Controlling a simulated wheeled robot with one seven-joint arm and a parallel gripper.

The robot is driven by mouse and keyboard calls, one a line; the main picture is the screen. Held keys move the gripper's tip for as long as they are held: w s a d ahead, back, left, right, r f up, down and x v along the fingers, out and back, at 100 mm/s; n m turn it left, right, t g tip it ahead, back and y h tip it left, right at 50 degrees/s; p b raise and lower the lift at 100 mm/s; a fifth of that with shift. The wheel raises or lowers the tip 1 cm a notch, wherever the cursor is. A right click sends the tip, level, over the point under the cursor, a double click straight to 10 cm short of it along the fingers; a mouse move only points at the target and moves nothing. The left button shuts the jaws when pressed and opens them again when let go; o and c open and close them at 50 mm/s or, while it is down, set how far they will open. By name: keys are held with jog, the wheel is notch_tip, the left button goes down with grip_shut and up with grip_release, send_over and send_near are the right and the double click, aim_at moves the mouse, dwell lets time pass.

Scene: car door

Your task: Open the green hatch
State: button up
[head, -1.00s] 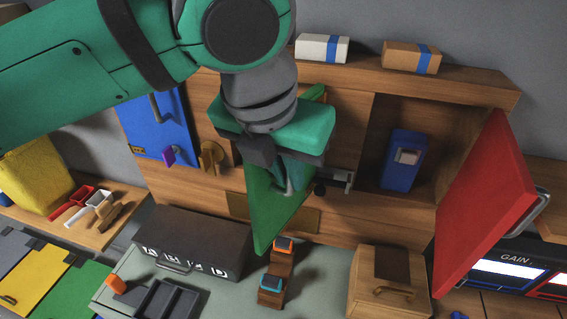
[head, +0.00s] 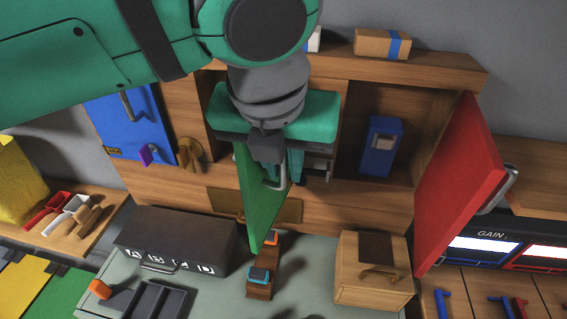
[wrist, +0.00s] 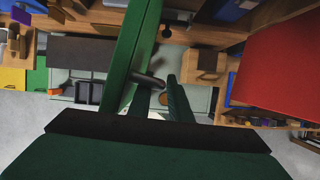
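The green hatch (head: 258,200) stands swung out from the wooden cabinet, seen at a steep angle in the head view. Its grey handle (head: 278,183) sticks out from the face on the right. My gripper (head: 293,172) is on that same side, close to the handle and partly hidden by my wrist. In the wrist view the hatch (wrist: 133,50) runs along the left of my fingers, and the dark handle (wrist: 150,80) lies by the fingertips. A gap shows between the fingers (wrist: 160,95), so my gripper is open. I cannot tell whether it touches the handle.
A red door (head: 462,180) stands open on the right, beside a compartment with a blue box (head: 380,147). A blue door (head: 130,120) is on the left. A dark case (head: 175,241) and a wooden box (head: 373,272) stand on the counter below.

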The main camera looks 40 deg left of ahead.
jog(key=shift+w+a+r, duration=0.15)
jog(key=shift+w+r, duration=0.05)
jog(key=shift+r, duration=0.05)
jog(key=v, duration=1)
jog(key=shift+s+d+r, duration=0.15)
jog(key=shift+s+d, duration=0.15)
jog(key=shift+s, duration=0.1)
